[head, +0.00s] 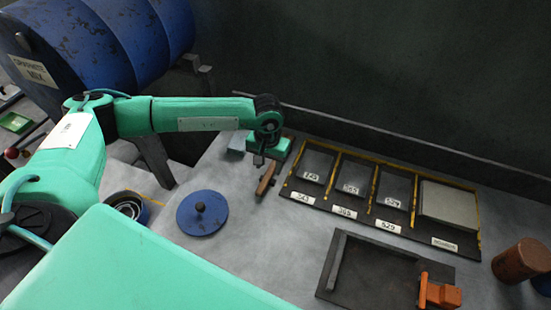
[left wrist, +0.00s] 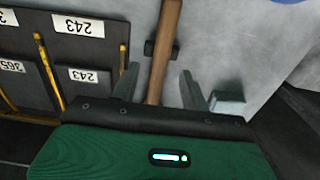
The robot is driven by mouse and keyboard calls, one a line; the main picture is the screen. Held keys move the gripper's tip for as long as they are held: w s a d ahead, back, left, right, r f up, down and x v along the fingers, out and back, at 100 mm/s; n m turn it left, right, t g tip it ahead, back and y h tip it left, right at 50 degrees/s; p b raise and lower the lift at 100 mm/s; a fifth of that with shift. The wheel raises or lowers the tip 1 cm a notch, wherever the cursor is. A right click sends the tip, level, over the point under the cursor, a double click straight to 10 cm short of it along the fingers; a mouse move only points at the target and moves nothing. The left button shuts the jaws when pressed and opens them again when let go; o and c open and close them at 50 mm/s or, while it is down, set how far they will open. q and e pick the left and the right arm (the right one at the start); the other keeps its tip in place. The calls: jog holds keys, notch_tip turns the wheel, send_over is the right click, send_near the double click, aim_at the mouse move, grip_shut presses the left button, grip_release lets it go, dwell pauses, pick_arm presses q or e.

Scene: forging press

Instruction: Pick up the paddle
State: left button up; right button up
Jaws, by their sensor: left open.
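The paddle's wooden handle (head: 266,179) stands out from below my left gripper (head: 262,158) in the head view. The rest of the paddle is hidden there by the gripper and arm. In the left wrist view the brown handle (left wrist: 166,45) runs between the two spread fingers of my left gripper (left wrist: 160,85). A small dark block (left wrist: 149,48) sits beside the handle. The left gripper is open, with its fingers on either side of the handle; I cannot tell whether they touch it. My right gripper is not in view.
A labelled dark rack (head: 345,212) with several compartments lies right of the gripper. A blue round lid (head: 202,224) with a knob lies left. A dark tray (head: 360,270) with an orange part (head: 440,293) is in front. A brown cylinder (head: 520,260) stands right.

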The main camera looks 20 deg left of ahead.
pick_arm(q)
jog(key=shift+f, duration=1.3)
grip_shut()
jog(key=shift+r, duration=0.1)
